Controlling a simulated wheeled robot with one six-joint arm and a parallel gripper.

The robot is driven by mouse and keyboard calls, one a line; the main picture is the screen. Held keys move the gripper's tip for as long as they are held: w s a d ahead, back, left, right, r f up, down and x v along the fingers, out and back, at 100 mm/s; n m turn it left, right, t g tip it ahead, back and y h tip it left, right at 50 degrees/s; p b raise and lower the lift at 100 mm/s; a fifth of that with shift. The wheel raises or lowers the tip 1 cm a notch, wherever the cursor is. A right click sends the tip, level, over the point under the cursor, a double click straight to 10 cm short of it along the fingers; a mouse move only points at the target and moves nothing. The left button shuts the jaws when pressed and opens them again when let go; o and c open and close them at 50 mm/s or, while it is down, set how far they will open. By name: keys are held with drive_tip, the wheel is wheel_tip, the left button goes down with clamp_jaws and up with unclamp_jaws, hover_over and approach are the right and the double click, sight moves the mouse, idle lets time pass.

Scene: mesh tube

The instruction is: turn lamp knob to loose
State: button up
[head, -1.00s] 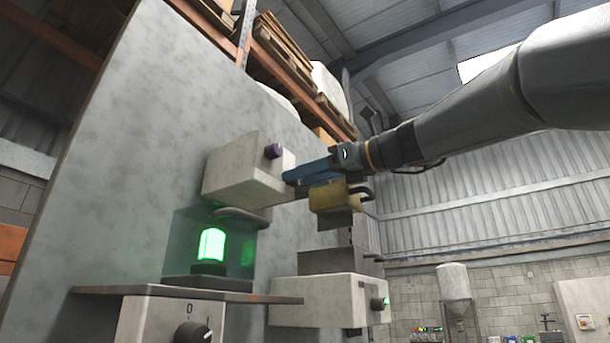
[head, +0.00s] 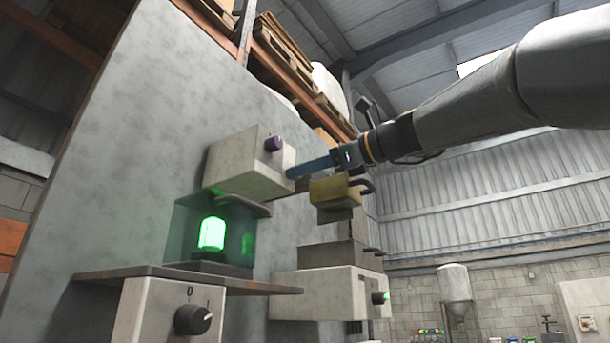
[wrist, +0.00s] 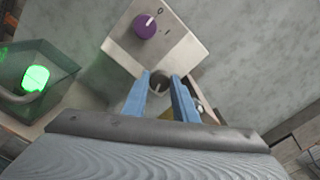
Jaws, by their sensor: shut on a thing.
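A pale box (head: 235,165) is mounted on the grey panel. It carries a purple knob (head: 273,144), which also shows in the wrist view (wrist: 145,26) with its white line near the 0 mark. A small round grey knob (wrist: 159,82) with a pale line sits at the near edge of this box. My gripper (head: 288,173) is at the box's lower right edge. In the wrist view its blue fingers (wrist: 160,83) are on both sides of the grey knob, shut on it. A lamp (head: 212,233) glows green below the box.
A tinted cover (head: 180,235) surrounds the lamp above a shelf (head: 150,272). A lower box has a black knob (head: 193,320). A yellow block (head: 330,191) is close under my gripper.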

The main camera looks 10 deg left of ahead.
drive_tip(key=shift+f+n+b, duration=0.2)
drive_tip(key=shift+n+b, duration=3.35)
drive_tip(key=shift+n, duration=3.75)
drive_tip(key=o, duration=1)
drive_tip(key=shift+o, duration=0.2)
drive_tip(key=shift+s+d, duration=0.1)
drive_tip(key=b+v, duration=0.2)
drive_tip(key=v, duration=0.5)
drive_tip(key=shift+d, duration=0.3)
